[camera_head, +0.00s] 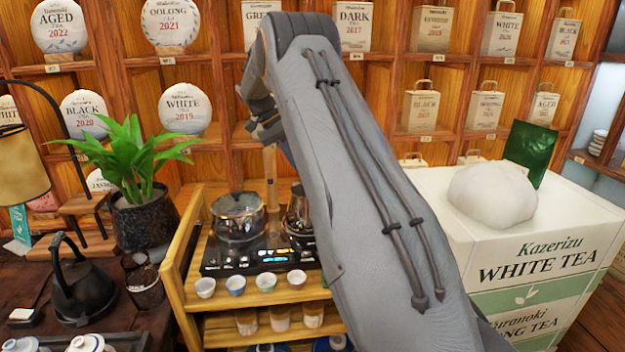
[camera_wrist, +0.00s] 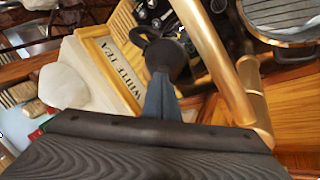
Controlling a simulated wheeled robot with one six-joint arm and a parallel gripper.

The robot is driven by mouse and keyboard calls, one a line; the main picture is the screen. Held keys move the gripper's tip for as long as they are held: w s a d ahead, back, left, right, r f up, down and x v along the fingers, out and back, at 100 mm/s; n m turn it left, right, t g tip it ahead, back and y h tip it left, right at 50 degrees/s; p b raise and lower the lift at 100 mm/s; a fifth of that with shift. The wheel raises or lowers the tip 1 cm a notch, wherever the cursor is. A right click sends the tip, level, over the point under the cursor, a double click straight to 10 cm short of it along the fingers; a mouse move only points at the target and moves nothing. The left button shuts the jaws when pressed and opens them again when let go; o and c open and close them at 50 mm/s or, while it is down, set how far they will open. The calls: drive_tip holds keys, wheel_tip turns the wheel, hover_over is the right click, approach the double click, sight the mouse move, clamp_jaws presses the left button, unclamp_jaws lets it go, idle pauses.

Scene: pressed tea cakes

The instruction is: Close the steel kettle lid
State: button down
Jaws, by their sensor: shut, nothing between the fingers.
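The steel kettle (camera_head: 297,212) stands on the black stove panel, right of the glass pot, and my arm hides its right part. In the wrist view, a dark rounded body with a ring-like handle (camera_wrist: 168,52), apparently the kettle, lies just beyond my fingertips. My gripper (camera_wrist: 160,80) is shut and empty, with its blue-grey fingers together, pointing toward this dark body. I cannot tell whether they touch. In the head view, my arm hides the fingertips. The lid's position is unclear in both views.
A glass pot (camera_head: 238,218) stands left of the kettle. A gold-brown post (camera_head: 270,165) rises behind them and passes close to my fingers in the wrist view (camera_wrist: 222,68). Small cups (camera_head: 236,286) line the stove's front. A white tea box (camera_head: 540,235) stands right.

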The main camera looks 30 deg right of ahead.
drive_tip(key=shift+w+f+b, duration=0.35)
drive_tip(key=shift+f+b, duration=0.05)
drive_tip(key=shift+f, duration=0.15)
drive_tip(key=shift+a+f, duration=0.1)
drive_tip(key=shift+f, duration=0.1)
drive_tip(key=shift+r, duration=0.15)
